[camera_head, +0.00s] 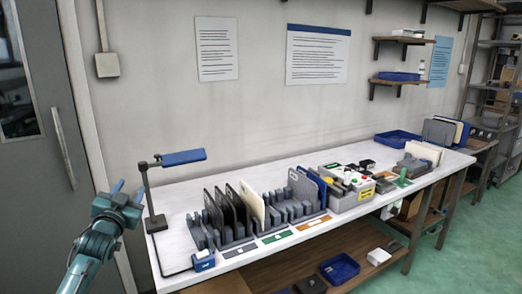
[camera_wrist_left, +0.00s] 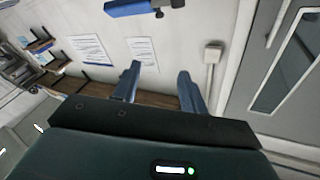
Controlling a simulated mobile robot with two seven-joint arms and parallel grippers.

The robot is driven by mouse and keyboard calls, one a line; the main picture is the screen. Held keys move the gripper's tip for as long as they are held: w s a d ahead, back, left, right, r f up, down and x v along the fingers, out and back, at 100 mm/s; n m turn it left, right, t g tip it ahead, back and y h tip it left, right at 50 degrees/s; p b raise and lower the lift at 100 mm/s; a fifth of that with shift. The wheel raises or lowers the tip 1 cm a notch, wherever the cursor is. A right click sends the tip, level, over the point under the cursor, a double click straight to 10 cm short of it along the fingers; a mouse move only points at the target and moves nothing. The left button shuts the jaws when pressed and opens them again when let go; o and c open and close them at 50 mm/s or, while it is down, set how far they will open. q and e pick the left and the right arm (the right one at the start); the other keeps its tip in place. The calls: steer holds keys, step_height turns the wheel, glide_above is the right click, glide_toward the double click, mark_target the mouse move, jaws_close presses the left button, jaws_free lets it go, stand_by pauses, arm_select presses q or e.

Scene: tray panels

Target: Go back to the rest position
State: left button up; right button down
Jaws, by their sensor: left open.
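My left gripper (camera_head: 128,190) is at the left of the head view, in front of the wall and left of the table's near end. Its two blue fingers are apart with nothing between them. In the left wrist view the fingers (camera_wrist_left: 158,88) also stand apart and empty, facing the wall with its posted sheets and a switch box. The gripper touches nothing that I can see. My right gripper shows in neither view.
A white table (camera_head: 240,268) carries a desk lamp (camera_head: 183,158) at its left end, close to my left gripper. A rack (camera_head: 205,235) with upright dark and cream panels stands beyond it, then a grey box (camera_head: 350,197) with buttons. A door (camera_head: 40,150) is at the left.

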arm_select(q)
steer(key=s+d+f+g+h, duration=0.1)
steer(key=s+d+f+g, duration=0.15)
steer(key=s+f, duration=0.35)
steer(key=s+d+f+g+h, duration=0.1)
steer(key=s+d+f, duration=0.25)
steer(key=f, duration=0.55)
steer(key=s+d+f+g, duration=0.2)
steer(key=s+d+f, duration=0.25)
steer(key=f, duration=0.25)
steer(key=s+d+f+g+h, duration=0.1)
steer(key=s+d+f, duration=0.1)
steer(key=s, duration=0.6)
steer(key=s+d+f+g+h, duration=0.1)
steer(key=s+d+f, duration=0.2)
steer(key=s, duration=0.6)
steer(key=s+d+f+n+g, duration=0.1)
steer(key=s+d+f, duration=0.2)
steer(key=s+d, duration=0.2)
steer(key=s, duration=0.3)
steer(key=shift+s+h, duration=0.3)
steer(key=shift+h, duration=0.1)
steer(key=shift+c, duration=0.7)
